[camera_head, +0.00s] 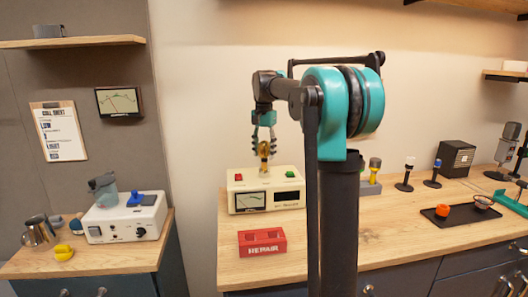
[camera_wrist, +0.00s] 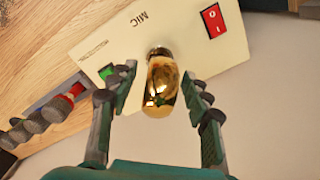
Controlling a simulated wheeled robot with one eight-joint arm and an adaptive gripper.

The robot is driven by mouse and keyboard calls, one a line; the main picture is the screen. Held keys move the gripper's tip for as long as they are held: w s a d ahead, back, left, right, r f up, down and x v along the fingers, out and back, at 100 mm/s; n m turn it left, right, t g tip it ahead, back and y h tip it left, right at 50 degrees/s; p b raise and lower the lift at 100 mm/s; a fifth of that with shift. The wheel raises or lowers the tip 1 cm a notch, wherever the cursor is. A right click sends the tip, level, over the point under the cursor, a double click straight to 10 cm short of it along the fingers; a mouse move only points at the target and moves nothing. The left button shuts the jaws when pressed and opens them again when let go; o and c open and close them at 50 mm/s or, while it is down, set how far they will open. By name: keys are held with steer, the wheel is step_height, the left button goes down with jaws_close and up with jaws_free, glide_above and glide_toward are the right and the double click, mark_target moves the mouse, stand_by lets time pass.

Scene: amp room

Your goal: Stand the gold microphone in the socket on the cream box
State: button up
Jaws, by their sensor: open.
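The gold microphone (camera_head: 265,150) stands upright on top of the cream box (camera_head: 236,188), between a red switch and a green button. In the wrist view the gold microphone (camera_wrist: 160,88) has its lower end at the box top (camera_wrist: 203,48), near the printed word MIC. The socket itself is hidden under the microphone. My gripper (camera_head: 264,143) is above the box, pointing down. In the wrist view my gripper (camera_wrist: 158,92) is open, with one finger on each side of the gold head and a gap visible on both sides.
A red REPAIR block (camera_head: 262,243) lies in front of the box. A grey rack (camera_head: 370,187) with microphones is to its right, then two small stands and a black tray (camera_head: 450,218). A white device (camera_head: 125,218) stands on the left counter.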

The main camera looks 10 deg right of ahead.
steer(key=shift+r, duration=0.1)
step_height(320, 180, up, 12)
steer(key=shift+f, duration=0.1)
stand_by(0.4)
